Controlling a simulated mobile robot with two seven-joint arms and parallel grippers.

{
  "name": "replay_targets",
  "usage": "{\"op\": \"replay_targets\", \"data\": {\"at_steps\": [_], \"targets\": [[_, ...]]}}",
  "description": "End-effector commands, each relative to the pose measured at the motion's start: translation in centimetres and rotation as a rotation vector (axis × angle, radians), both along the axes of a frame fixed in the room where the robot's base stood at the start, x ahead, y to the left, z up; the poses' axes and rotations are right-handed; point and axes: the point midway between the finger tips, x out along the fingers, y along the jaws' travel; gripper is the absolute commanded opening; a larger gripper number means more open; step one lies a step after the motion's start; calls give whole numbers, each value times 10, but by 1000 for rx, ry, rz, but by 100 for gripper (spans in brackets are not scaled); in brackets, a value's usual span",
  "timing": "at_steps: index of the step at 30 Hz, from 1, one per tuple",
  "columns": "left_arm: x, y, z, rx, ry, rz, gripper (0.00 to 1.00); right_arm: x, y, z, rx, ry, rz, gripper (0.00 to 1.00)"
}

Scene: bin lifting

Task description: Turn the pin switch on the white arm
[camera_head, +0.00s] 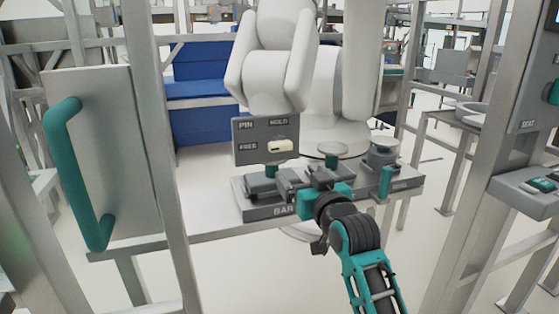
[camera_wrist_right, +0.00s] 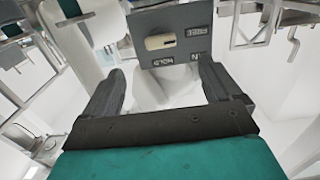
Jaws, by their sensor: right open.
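The pin switch (camera_head: 281,146) is a cream knob lying level on a dark grey plate (camera_head: 250,133) in front of the white arm (camera_head: 275,60). The plate reads PIN, HOLD and FREE; the knob's dark mark is on the FREE side. My right gripper (camera_head: 288,181) is open and empty, below the plate and apart from the knob. In the right wrist view the knob (camera_wrist_right: 158,42) shows beyond and between the open fingers (camera_wrist_right: 162,70), with the lettering upside down. My left gripper is not in view.
A grey base block (camera_head: 262,212) with fixtures and a teal post (camera_head: 386,182) lies under and beside my right gripper. A metal upright (camera_head: 160,130) and a panel with a teal handle (camera_head: 75,180) stand at left. A grey box (camera_head: 530,190) is at right.

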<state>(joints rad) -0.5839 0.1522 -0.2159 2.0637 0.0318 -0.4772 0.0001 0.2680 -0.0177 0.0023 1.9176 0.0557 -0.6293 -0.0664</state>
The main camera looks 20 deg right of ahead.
Motion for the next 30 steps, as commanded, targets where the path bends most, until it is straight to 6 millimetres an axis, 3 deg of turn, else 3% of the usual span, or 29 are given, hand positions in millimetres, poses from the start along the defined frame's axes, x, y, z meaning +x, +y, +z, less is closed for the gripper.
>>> {"op": "replay_targets", "data": {"at_steps": [7,21,30], "targets": [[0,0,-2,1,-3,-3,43,18,0,8,5,-15,-1,92],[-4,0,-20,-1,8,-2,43,95,2,7,4,-13,-1,92],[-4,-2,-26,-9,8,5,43,125,4,7,4,-13,-1,92]]}}
